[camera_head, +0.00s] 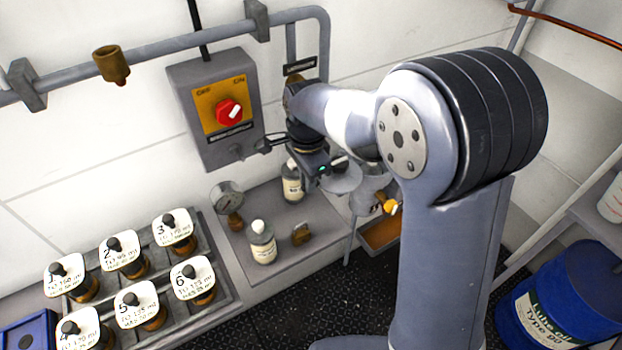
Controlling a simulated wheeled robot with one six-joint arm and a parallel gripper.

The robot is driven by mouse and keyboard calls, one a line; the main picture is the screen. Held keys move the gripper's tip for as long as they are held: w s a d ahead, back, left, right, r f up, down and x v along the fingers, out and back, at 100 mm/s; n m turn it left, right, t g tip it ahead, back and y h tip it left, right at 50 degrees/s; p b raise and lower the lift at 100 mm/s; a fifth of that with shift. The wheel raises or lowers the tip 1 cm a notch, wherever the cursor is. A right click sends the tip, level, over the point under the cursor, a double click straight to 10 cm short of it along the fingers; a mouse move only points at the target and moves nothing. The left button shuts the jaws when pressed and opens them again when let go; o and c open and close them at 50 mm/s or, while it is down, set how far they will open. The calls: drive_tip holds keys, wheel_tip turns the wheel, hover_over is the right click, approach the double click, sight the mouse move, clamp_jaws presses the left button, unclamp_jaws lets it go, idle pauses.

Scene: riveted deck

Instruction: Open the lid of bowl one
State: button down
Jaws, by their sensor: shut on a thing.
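Several brown bowls with white, numbered lids and dark knobs stand in two rows at the lower left. The back-left bowl (67,272), beside those marked 2 and 3, has its number mostly hidden by its knob; by its place it looks like bowl one. Its lid (57,285) lies on it, closed. My gripper (268,144) is well to the right of and above it, close to the right side of a grey switch box (215,105). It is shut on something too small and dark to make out.
The bowls sit in a grey rack (222,300). A pipe (160,48) runs along the wall. A blue drum (567,300) stands at right.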

idle(0.3)
drive_tip(key=c, duration=1.4)
unclamp_jaws()
drive_tip(key=shift+d, duration=0.1)
